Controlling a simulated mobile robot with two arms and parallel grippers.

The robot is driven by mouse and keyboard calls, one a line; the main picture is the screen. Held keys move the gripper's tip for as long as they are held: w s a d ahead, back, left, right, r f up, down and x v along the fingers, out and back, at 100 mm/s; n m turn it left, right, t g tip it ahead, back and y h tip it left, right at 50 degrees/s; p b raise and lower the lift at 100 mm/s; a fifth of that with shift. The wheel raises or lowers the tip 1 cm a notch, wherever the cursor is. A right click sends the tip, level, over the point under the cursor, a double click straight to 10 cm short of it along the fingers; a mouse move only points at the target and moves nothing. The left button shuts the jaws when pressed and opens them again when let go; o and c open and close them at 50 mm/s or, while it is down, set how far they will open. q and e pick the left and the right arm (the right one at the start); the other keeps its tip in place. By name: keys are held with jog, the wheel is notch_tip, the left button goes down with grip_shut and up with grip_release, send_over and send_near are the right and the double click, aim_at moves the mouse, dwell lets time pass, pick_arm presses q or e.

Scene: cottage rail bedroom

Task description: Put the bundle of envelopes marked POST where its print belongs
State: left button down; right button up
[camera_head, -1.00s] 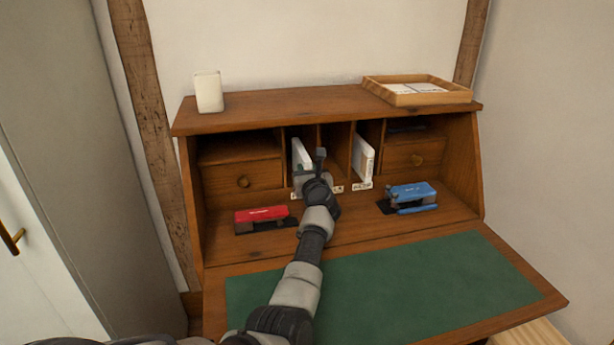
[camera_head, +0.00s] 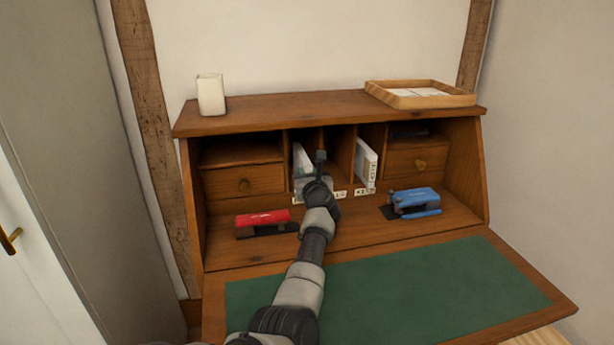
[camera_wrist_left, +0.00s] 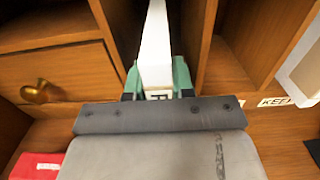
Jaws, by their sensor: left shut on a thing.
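A white bundle (camera_head: 303,160) stands upright in the left pigeonhole of the wooden desk (camera_head: 290,105). In the left wrist view the bundle (camera_wrist_left: 156,48) runs back between the wooden dividers, and dark print shows in part on its near end. The rest of its print is hidden. My left gripper (camera_head: 316,178) is at the mouth of that pigeonhole. Its green fingertips (camera_wrist_left: 156,80) are shut on the bundle, one on each side. My right gripper is not in view.
Another white bundle (camera_head: 366,163) stands in a pigeonhole farther right. A red stapler (camera_head: 263,218) and a blue stapler (camera_head: 414,198) flank my arm. A wooden tray (camera_head: 420,101) and white cup (camera_head: 210,94) stand on top.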

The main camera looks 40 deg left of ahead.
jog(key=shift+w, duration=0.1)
pick_arm(q)
jog(key=c, duration=0.9)
grip_release()
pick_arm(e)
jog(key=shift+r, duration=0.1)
